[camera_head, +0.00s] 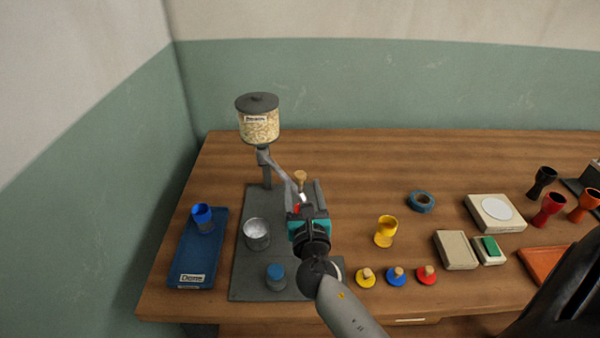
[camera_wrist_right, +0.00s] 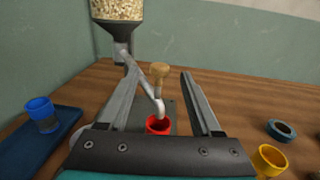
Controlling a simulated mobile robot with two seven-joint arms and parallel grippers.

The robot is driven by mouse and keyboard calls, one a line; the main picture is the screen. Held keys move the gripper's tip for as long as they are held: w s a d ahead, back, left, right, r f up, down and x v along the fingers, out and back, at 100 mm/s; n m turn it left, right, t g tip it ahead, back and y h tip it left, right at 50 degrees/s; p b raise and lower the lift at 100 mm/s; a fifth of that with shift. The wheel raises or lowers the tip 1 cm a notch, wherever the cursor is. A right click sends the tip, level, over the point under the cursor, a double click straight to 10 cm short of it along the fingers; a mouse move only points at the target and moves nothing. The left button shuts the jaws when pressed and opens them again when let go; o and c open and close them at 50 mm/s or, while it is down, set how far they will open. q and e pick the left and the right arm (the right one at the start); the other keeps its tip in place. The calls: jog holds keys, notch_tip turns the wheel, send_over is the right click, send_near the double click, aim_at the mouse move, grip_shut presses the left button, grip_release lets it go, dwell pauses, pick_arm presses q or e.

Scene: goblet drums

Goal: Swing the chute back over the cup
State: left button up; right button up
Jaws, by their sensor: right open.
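A hopper of pale grains (camera_head: 258,127) stands on a post at the back of a dark base plate (camera_head: 245,285). Its grey chute (camera_head: 281,173) slopes down to the right and bears a wooden knob (camera_head: 300,177). In the right wrist view the chute's lower end (camera_wrist_right: 158,106) appears above a red cup (camera_wrist_right: 157,125). A metal cup (camera_head: 256,235) with pale contents stands on the plate, left of the chute's end. My right gripper (camera_head: 306,207) is open; its fingers appear either side of the knob (camera_wrist_right: 159,70), without visible contact. My left gripper is out of view.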

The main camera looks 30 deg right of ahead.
aim_at(301, 178)
jog(key=shift+x, duration=2.9)
jog(key=shift+c, duration=0.3)
grip_shut()
